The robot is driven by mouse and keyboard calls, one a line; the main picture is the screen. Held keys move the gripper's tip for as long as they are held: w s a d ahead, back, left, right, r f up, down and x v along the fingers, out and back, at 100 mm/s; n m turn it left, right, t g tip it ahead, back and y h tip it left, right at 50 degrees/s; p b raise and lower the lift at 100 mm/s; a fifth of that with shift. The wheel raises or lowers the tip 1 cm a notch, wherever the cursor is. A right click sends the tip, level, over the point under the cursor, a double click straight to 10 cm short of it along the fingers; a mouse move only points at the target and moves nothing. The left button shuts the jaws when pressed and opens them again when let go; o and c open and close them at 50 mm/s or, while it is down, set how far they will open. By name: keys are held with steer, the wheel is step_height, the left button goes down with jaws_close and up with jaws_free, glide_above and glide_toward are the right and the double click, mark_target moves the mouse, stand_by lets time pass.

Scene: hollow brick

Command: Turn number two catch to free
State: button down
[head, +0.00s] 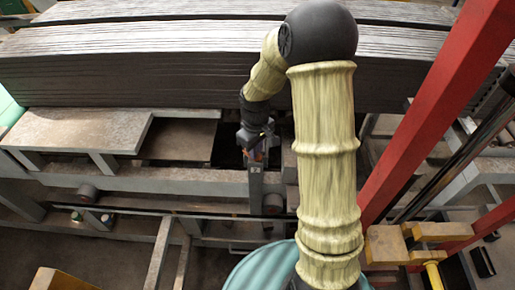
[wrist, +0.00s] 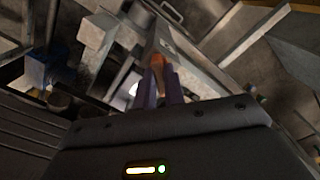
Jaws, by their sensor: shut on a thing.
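The number two catch shows as a small orange-brown handle (wrist: 157,62) between my fingertips in the wrist view. It stands at the near end of a grey metal bar, beside a small pale number plate (wrist: 168,46). In the head view the plate (head: 255,187) sits on the post just below my gripper (head: 257,156). My gripper (wrist: 160,82) is shut on the catch handle, with one purple finger on each side. My fingers hide most of the handle's lower part, and I cannot tell which way the catch is turned.
A long stack of dark boards (head: 150,65) lies behind my gripper. Grey frame beams (head: 150,180) run beneath it on both sides. A red post (head: 440,105) slants up at the right, with a yellow-brown block (head: 385,245) at its foot.

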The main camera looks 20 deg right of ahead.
steer(key=n+p, duration=0.1)
steer(key=n, duration=0.3)
steer(key=shift+r+n+p, duration=0.15)
steer(key=shift+n+p, duration=0.85)
steer(key=shift+n, duration=0.9)
steer(key=shift+a, duration=0.1)
steer(key=c, duration=1.5)
jaws_free()
steer(key=shift+a, duration=0.1)
steer(key=shift+r, duration=0.4)
step_height(320, 180, up, 16)
steer(key=b, duration=0.2)
steer(key=shift+r+b, duration=0.2)
steer(key=shift+b, duration=0.2)
